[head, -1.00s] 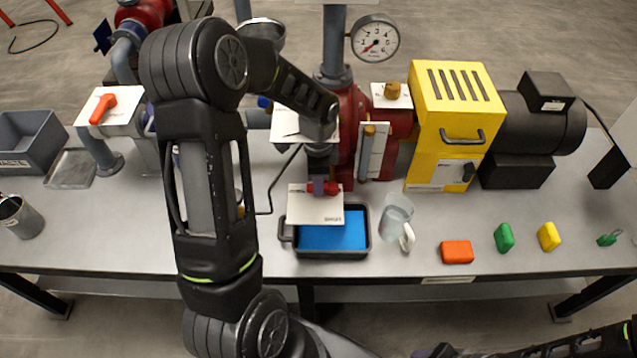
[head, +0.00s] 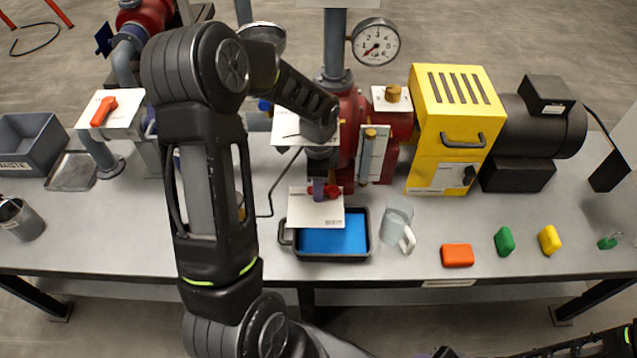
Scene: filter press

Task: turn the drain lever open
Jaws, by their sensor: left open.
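The drain lever (head: 331,190) is a small red handle above the blue-filled tray, at a white label plate (head: 316,212). My left arm comes in from the left and reaches down over it. My left gripper (head: 319,189) points down at the lever, with a purplish finger in front of the red handle. Red shows on both sides of that finger. The jaws are open; whether they touch the handle I cannot tell. The lever's far side and pivot are hidden by the gripper. My right gripper is outside the view; only part of the right arm shows at the bottom right.
A black tray (head: 364,246) with a blue bottom stands under the lever. A yellow pump housing (head: 455,110) stands behind.

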